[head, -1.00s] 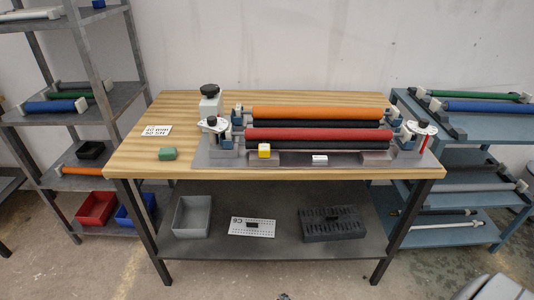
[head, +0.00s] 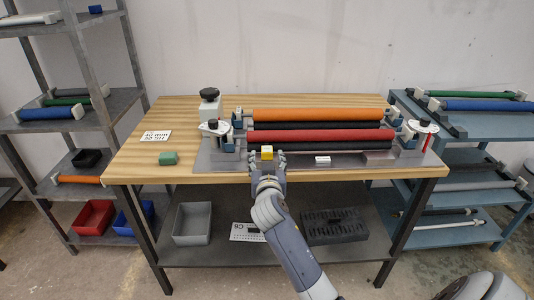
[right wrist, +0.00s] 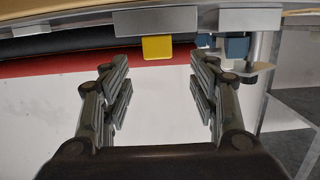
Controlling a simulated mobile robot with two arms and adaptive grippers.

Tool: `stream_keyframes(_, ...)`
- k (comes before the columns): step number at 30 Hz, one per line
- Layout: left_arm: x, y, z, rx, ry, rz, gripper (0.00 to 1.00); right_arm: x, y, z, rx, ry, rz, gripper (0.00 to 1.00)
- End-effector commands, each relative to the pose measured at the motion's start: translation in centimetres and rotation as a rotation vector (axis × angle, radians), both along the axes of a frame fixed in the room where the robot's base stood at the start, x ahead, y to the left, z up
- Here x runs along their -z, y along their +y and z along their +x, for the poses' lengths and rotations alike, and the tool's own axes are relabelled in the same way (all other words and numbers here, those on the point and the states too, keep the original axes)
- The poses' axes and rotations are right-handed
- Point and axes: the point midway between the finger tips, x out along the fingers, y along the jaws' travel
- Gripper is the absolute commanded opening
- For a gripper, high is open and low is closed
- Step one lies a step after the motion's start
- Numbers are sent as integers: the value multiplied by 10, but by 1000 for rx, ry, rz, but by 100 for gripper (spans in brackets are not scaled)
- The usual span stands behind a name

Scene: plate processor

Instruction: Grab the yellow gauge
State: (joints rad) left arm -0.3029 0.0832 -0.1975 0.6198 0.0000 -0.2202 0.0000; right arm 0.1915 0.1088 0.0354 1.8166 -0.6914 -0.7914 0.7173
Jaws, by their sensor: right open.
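The yellow gauge (head: 267,152) is a small block near the front edge of the machine's grey base plate, in front of the red roller. It also shows in the right wrist view (right wrist: 157,47), upper middle, beyond and between the fingertips. My right gripper (head: 267,157) reaches up from below to the table's front edge, right at the gauge in the head view. Its fingers are spread, and in the right wrist view (right wrist: 160,75) the space between them is empty. Whether a finger touches the gauge cannot be told. My left gripper is not in view.
The plate processor has orange (head: 318,114), red (head: 322,135) and black rollers. A green block (head: 168,158) and a white label card (head: 156,136) lie on the wooden table (head: 135,160). A small white block (head: 322,161) sits right of the gauge. Shelves stand on both sides.

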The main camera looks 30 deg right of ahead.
Motion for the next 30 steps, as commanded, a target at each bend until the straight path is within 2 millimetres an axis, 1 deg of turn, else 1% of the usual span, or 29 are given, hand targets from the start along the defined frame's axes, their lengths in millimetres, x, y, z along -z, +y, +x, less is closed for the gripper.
stream_keyframes(3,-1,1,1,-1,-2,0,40,1,-6,10,-1,-1,0,55)
stream_keyframes(10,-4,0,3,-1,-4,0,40,3,-14,20,0,1,0,55)
stream_keyframes(15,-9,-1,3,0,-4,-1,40,6,-28,38,0,2,-2,55)
stream_keyframes(19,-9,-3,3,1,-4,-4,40,9,-33,50,-2,2,-1,55)
stream_keyframes(24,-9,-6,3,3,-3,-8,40,11,-37,55,-1,2,1,55)
stream_keyframes(30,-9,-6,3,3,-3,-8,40,11,-37,55,-2,1,1,55)
